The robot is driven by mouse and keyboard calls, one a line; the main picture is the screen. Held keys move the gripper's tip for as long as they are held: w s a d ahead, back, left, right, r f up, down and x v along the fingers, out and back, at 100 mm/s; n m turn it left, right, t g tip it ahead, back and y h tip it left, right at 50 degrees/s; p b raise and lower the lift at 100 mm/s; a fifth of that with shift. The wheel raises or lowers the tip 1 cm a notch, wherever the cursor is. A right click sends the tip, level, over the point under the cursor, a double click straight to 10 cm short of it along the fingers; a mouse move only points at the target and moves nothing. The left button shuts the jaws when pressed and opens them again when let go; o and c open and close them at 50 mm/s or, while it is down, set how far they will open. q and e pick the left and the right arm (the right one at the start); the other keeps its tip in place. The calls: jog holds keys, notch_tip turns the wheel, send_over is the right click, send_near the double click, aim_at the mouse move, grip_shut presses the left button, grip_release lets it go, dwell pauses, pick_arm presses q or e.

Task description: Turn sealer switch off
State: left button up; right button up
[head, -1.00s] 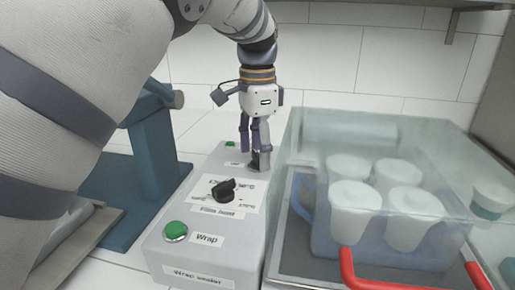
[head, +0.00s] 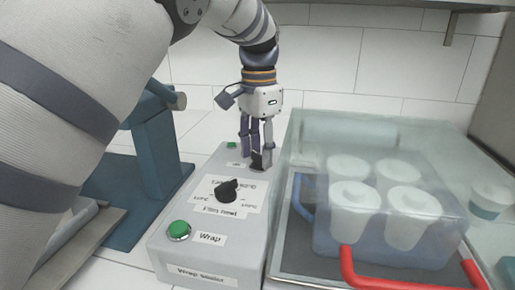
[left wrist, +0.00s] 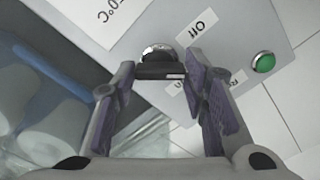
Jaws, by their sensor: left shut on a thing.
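The wrap sealer (head: 160,262) is a grey box with a labelled sloping top in the head view. Its black switch (head: 257,160) is at the far right of that top, partly hidden by my left gripper (head: 256,150). In the left wrist view, the switch (left wrist: 160,69) shows as a dark bar on a silvery round base, between the two fingers of my left gripper (left wrist: 159,66). The gripper is shut on it. An "Off" label (left wrist: 197,28) is beside the switch, and another label (left wrist: 237,82) is partly hidden by a finger. My right gripper is not in view.
The sealer also bears a black heat dial (head: 228,191), a green Wrap button (head: 179,231) and a far green button (head: 231,145). A clear cover (head: 400,130) over white cups (head: 354,208), with a red handle (head: 400,257), stands close on the right. A blue machine (head: 155,150) stands left.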

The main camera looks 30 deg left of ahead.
aim_at(259, 154)
pick_arm(q)
jog(key=n, duration=0.4)
jog(key=shift+n, duration=2.6)
jog(key=o, duration=1.2)
jog(key=shift+c, duration=0.2)
notch_tip(259, 154, up, 12)
